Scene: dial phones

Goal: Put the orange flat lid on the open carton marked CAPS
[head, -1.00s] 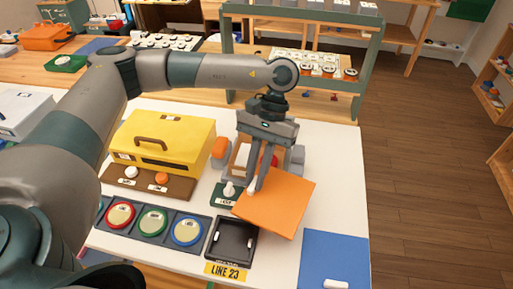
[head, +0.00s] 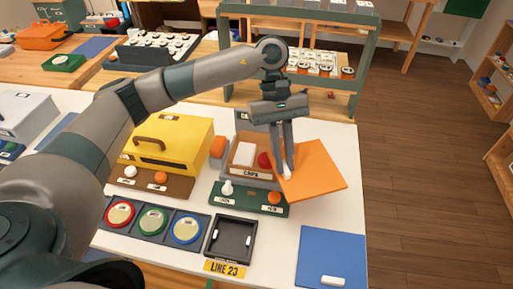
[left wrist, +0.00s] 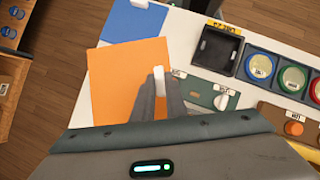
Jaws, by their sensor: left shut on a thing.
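The orange flat lid (head: 318,172) hangs from my left gripper (head: 286,176), tilted, just right of the open carton. The gripper is shut on the lid's small white handle, which also shows in the left wrist view (left wrist: 159,78). There the orange lid (left wrist: 120,85) spreads beyond the fingers (left wrist: 162,100). The open brown carton (head: 240,167) stands on the white table with a white block and a red round thing inside. Its front label is too small to read surely. The gripper fingers hide part of its right side. My right gripper is not in view.
A yellow box (head: 185,135) with a handle stands left of the carton. In front of the carton lies a green panel (head: 248,198) with white and orange knobs. A black tray (head: 234,222) and a blue mat (head: 315,275) lie nearer the front.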

